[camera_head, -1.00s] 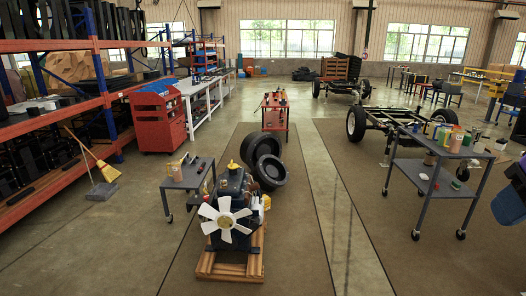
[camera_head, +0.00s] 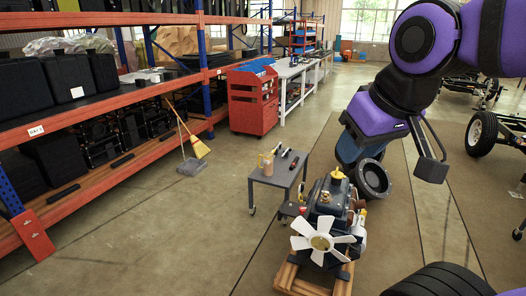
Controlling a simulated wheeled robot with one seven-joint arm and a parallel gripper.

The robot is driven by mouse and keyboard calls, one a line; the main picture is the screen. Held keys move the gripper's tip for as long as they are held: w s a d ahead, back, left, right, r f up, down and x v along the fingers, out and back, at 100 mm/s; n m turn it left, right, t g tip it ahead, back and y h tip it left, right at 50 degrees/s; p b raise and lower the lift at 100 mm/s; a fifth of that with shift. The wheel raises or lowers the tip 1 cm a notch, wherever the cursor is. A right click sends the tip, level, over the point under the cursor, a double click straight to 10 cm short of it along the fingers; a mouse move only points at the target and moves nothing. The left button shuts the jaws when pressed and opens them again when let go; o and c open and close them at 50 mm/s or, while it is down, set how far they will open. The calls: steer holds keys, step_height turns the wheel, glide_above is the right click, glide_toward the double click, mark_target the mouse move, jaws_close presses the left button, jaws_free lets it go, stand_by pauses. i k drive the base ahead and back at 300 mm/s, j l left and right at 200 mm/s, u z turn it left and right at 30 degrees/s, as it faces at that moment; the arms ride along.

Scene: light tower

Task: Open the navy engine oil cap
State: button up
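A dark navy engine (camera_head: 326,200) stands on a wooden pallet (camera_head: 287,275) in the lower middle of the head view, its white fan (camera_head: 322,242) facing me. A small yellow cap-like piece (camera_head: 337,173) sits upright on top of the engine; I cannot tell for sure whether it is the oil cap. My purple and black arm reaches in from the upper right. The fingers are not clear, and nothing held can be made out.
A small grey table (camera_head: 284,172) with tools stands just left of and behind the engine.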

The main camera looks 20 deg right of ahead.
mark_target(336, 174)
steer(key=i+u, duration=0.45)
steer(key=i, duration=0.4)
steer(key=i+z, duration=0.35)
steer(key=i+j+z, duration=0.1)
steer(key=i+z, duration=0.45)
steer(key=z, duration=0.2)
steer(key=i+z, duration=0.2)
steer(key=z, duration=0.25)
steer(key=i+j+z, duration=0.1)
steer(key=z, duration=0.3)
steer(key=i+j+z, duration=0.15)
steer(key=z, duration=0.25)
steer(key=i+j, duration=0.05)
steer(key=i, duration=0.05)
